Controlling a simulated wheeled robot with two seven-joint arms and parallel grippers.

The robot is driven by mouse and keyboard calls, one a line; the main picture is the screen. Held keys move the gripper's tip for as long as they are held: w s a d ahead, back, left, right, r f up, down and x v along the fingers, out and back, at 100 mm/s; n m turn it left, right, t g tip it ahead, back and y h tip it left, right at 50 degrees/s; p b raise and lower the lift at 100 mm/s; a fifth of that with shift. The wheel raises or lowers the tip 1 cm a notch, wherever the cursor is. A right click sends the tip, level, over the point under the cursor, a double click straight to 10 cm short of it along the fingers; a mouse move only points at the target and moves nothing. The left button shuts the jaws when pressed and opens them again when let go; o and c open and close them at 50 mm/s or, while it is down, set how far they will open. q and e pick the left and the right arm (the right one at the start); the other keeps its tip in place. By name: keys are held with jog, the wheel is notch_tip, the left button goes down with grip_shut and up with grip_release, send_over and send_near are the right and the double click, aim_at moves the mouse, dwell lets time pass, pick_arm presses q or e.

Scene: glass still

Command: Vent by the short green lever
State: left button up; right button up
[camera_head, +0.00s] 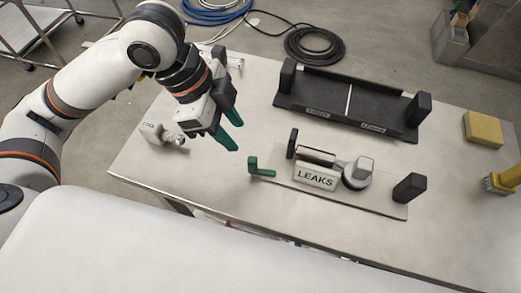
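The short green lever (262,172) stands at the left end of a pale flat plate (385,208) on the table. A white block labelled LEAKS (316,178) and a round grey-white fitting (357,173) sit to its right on the same plate. My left gripper (237,136) has green fingertips set apart. It is open and empty, above the table, up and to the left of the lever in the picture, and not touching it. My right gripper is not in view.
A black tray (350,100) with upright end blocks lies behind the plate. A small fitting with a white tag (154,132) stands at the left. A yellow sponge (483,129) and yellow brush (503,180) are at the right. Bare table (215,180) lies left of the lever.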

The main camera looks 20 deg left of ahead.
aim_at(253, 160)
pick_arm(q)
jog(key=x, duration=0.7)
jog(key=b+x, duration=0.1)
jog(key=x, duration=0.3)
jog(key=shift+s+d+f, duration=0.1)
jog(key=shift+s+f, duration=0.15)
jog(key=shift+f, duration=0.1)
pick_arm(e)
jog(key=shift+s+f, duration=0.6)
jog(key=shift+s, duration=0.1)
pick_arm(q)
grip_shut()
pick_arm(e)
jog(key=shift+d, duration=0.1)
